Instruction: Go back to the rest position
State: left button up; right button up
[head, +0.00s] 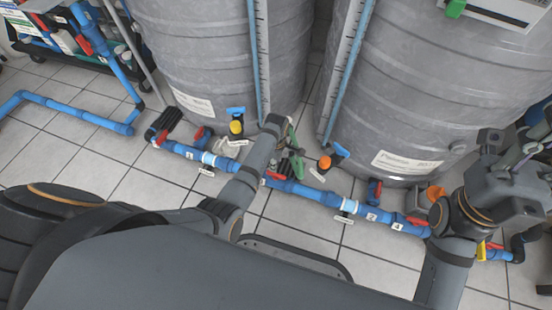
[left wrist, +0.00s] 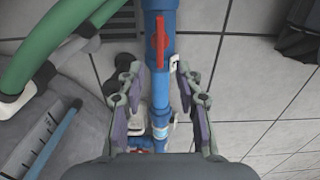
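My left arm reaches over the blue pipe (head: 310,192) in the middle of the head view. Its gripper is mostly hidden there behind the wrist. In the left wrist view, the left gripper (left wrist: 159,72) is open, its two fingers apart with nothing held. Beyond the fingers are the blue pipe (left wrist: 160,95) and a red valve handle (left wrist: 161,38). My right arm is at the right of the head view, with its wrist above the pipe's right end. The right gripper (head: 530,150) is near the right edge, and its fingers are too unclear to read.
Two large grey tanks (head: 215,55) (head: 430,100) stand behind the pipe, with blue-edged level scales. Red-handled valves (head: 162,137) line the pipe. A cart (head: 75,35) with bottles is at the upper left.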

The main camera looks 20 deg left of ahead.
pick_arm(q)
notch_tip(320, 180, up, 2)
jog(key=shift+r, duration=0.1)
dwell(0.5)
